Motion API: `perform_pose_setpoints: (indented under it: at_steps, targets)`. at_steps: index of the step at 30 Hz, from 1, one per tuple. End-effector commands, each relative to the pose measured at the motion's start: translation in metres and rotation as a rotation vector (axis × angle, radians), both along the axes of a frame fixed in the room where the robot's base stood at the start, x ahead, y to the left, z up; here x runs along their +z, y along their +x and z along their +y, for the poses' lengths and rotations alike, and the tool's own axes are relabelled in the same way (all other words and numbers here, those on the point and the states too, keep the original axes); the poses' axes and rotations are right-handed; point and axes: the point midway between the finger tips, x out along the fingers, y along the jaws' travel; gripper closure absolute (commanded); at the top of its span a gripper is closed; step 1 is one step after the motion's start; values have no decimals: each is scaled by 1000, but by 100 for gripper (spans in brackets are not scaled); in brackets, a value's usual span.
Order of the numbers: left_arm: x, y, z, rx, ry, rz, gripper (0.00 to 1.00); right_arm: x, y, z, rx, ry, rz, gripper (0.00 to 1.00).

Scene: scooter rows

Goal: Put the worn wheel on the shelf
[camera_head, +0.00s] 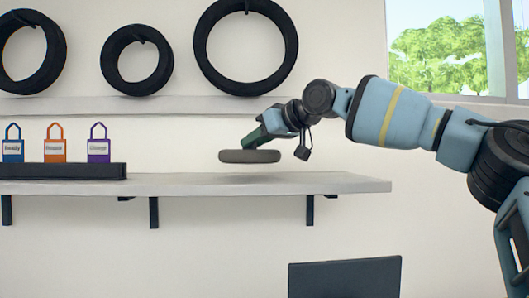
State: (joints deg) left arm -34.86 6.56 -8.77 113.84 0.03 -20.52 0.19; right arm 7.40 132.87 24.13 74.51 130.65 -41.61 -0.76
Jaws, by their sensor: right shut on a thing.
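The worn wheel (249,157) is a dark grey disc seen nearly edge-on. My right gripper (258,141) is shut on it, reaching in from the right. The wheel is level and shows a little above the shelf (260,184), a light grey board on dark brackets. A thin gap seems to show between wheel and shelf top. The fingertips are partly hidden against the wheel and the green part by the gripper. My left gripper is not in view.
A black holder (60,171) with blue, orange and purple tags stands on the shelf's left part. A dark panel (345,278) stands below the shelf. The shelf's right end is clear.

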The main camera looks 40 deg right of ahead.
Motion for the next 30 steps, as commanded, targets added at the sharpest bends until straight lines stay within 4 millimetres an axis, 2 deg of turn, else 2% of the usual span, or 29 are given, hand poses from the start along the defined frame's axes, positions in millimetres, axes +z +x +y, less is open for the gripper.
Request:
perform_pose_setpoints:
  at_steps: [5, 8, 17, 29, 30]
  targets:
    - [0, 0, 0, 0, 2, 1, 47, 1, -1, -3, 0, 1, -3, 100]
    - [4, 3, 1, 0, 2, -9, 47, 2, -6, -13, -2, 3, -7, 100]
    - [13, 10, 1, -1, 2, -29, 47, -31, -6, -13, 1, -1, -5, 100]
    - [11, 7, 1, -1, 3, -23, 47, -37, -4, -13, 0, 0, -4, 100]
    - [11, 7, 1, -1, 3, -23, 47, -39, -4, -13, 0, 0, 1, 65]
